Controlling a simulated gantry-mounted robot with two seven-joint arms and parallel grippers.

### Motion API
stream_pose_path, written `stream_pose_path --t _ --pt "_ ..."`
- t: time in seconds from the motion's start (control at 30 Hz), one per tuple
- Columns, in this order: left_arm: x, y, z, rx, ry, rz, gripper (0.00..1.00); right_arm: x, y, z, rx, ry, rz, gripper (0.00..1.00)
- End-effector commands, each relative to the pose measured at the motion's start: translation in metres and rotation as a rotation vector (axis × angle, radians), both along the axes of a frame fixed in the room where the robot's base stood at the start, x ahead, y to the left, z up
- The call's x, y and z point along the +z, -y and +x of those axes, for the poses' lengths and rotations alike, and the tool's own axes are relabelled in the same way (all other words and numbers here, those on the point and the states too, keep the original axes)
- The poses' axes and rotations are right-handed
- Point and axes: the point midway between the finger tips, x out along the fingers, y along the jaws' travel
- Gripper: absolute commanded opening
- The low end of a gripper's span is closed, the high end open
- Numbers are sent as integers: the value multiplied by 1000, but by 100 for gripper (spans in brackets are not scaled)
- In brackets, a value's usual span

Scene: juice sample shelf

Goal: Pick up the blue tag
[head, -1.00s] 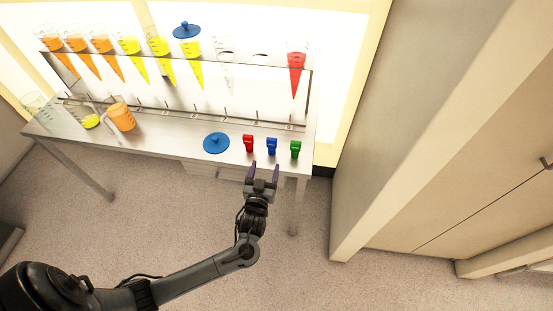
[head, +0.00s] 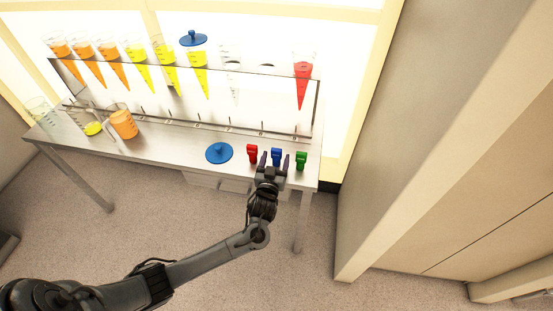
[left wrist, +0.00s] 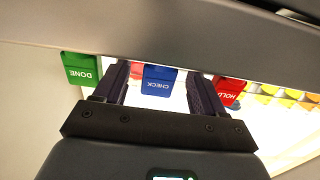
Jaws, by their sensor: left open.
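The blue tag (head: 276,155) stands near the front edge of the table, between a red tag (head: 252,153) and a green tag (head: 301,160). My left gripper (head: 274,162) is open in front of the blue tag, its fingers spread to either side of it. In the left wrist view the blue tag (left wrist: 159,78), lettered CHECK, shows between the two purple fingers, nearer the left one. I cannot tell if a finger touches it. The green tag (left wrist: 80,68) reads DONE and the red tag (left wrist: 230,90) reads HOLD. My right gripper is not in view.
A blue lid (head: 219,153) lies left of the tags. A rack (head: 200,124) of cones with coloured juice stands behind, and jugs (head: 123,122) stand at the table's left. A beige cabinet (head: 400,130) rises at right.

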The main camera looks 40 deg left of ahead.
Motion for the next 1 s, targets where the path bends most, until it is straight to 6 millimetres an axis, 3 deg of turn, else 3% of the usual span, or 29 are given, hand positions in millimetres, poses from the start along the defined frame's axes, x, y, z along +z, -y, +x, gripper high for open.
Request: stream_pose_path --t 0.2,0.47,0.8,1.0 --pt "-1 -9 17 -1 -1 0 70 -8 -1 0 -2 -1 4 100" --pt "0 -10 18 -1 -1 0 70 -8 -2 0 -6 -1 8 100" --pt "-1 -9 18 -1 -2 -1 18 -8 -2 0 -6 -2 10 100" --pt "0 -9 18 -1 -1 0 15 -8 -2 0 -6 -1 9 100"
